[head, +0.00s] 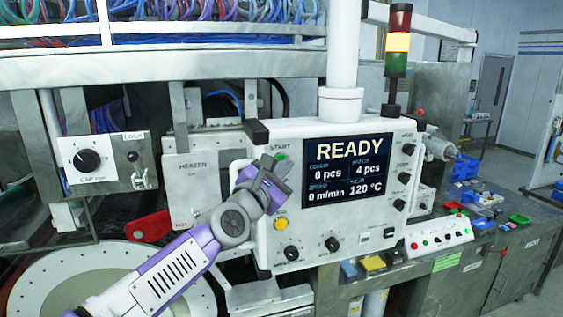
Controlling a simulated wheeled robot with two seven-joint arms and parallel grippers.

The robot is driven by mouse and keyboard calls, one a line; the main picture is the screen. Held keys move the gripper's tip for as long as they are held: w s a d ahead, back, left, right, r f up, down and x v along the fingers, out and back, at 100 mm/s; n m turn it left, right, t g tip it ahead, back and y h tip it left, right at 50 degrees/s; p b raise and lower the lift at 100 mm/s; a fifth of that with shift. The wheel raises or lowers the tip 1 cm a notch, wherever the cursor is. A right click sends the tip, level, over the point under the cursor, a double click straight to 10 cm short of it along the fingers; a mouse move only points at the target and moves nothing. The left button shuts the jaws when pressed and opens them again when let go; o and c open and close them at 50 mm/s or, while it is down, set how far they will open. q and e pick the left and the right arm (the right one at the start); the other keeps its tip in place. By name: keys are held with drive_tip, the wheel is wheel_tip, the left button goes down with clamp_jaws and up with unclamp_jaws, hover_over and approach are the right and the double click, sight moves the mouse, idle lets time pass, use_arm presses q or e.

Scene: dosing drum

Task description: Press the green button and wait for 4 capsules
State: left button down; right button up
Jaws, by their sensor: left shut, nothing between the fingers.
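The control panel's screen (348,170) reads READY, with 0 pcs, 4 pcs, 0 m/min and 120 °C. The green button (282,156) sits under the START label at the panel's upper left and is partly hidden by my gripper. My left gripper (276,168) is shut and empty, its tips right at the lower edge of the green button. I cannot tell whether they touch it. No capsules can be made out. My right gripper is not in view.
A yellow button (281,224) and black knobs (291,253) lie below my gripper on the panel. A signal tower (398,45) glows amber. A pale round drum plate (60,285) is at lower left, with a red lever (148,226) above it. A white button box (438,238) stands at right.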

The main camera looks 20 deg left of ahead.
use_arm(q)
drive_tip(key=shift+w, duration=0.1)
drive_tip(key=shift+w+a, duration=0.25)
